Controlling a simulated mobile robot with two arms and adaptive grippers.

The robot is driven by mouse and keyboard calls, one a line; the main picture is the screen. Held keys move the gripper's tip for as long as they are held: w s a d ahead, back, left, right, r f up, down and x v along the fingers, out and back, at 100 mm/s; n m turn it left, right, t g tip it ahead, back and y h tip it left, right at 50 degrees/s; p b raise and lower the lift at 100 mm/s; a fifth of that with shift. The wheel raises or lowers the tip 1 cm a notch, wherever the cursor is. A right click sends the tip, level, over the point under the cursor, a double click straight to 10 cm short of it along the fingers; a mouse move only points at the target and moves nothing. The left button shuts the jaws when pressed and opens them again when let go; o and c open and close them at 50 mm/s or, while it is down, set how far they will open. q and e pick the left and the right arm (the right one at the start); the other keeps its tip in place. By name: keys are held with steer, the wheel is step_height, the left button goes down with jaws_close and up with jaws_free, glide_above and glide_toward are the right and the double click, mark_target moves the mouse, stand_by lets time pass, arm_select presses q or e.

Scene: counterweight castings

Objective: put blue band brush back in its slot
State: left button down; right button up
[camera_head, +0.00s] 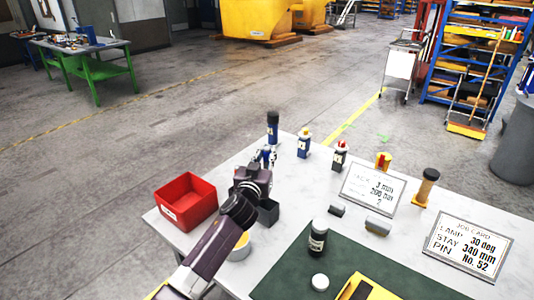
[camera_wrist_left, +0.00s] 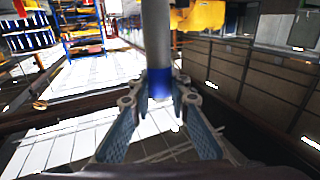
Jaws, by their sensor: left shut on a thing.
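The blue band brush (camera_head: 272,128) stands about upright at the far edge of the table, with a dark top and a blue lower part in the head view. In the left wrist view the brush (camera_wrist_left: 158,45) is a grey cylinder with a blue band between the fingers. My left gripper (camera_head: 267,155) is shut on it; the wrist view shows its fingers (camera_wrist_left: 161,105) on both sides of the band. A yellow tray with a dark recess (camera_head: 356,290) is cut off at the bottom of the head view; I cannot tell whether this is the brush's slot. My right gripper is not in view.
A red bin (camera_head: 188,204), a small dark box (camera_head: 268,213) and a yellow-rimmed tin (camera_head: 240,248) lie near my left arm. Two capped bottles (camera_head: 304,143) (camera_head: 340,156) stand right of the brush.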

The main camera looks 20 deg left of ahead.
mark_target(266, 165)
arm_select(q)
step_height(266, 165, down, 4)
steer(key=b, duration=0.2)
steer(key=shift+r+b, duration=0.1)
steer(key=shift+b, duration=0.3)
step_height(266, 165, down, 5)
steer(key=b, duration=0.4)
steer(key=shift+b, duration=0.3)
steer(key=shift+f+b, duration=2.05)
steer(key=shift+f, duration=0.15)
steer(key=c, duration=1.7)
jaws_free()
steer(key=shift+r, duration=0.1)
steer(key=shift+c, duration=0.2)
